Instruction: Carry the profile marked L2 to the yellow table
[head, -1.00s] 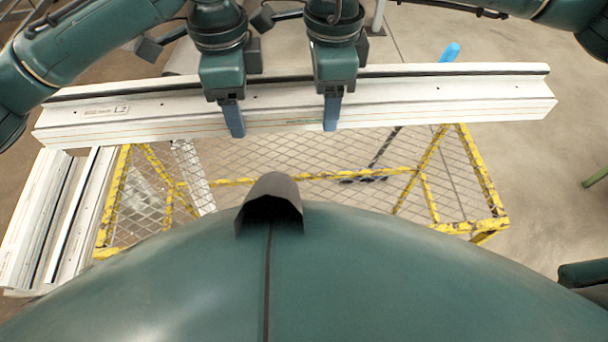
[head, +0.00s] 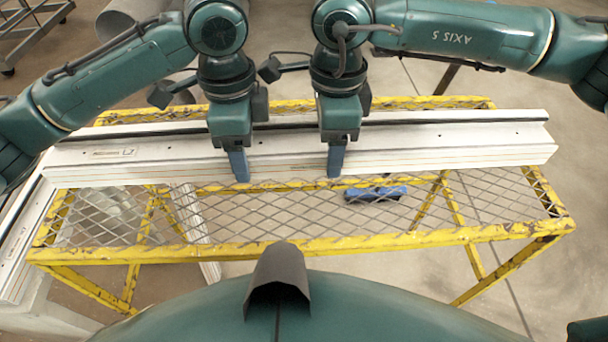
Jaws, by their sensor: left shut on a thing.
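A long pale profile (head: 400,141) lies crosswise in the head view. A small label (head: 115,153) near its left end is too small to read surely now; it looked like L2 earlier. My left gripper (head: 238,165) is shut on the profile left of its middle. My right gripper (head: 335,160) is shut on it just right of the middle. Only the near blue fingers show; the far ones are hidden. The yellow table (head: 350,243) with its wire mesh top is under the profile. I cannot tell whether the profile touches the mesh.
More pale profiles (head: 22,235) are at the left edge, close to the table's left end. A blue object (head: 375,193) shows through the mesh. Bare floor (head: 585,160) is to the right.

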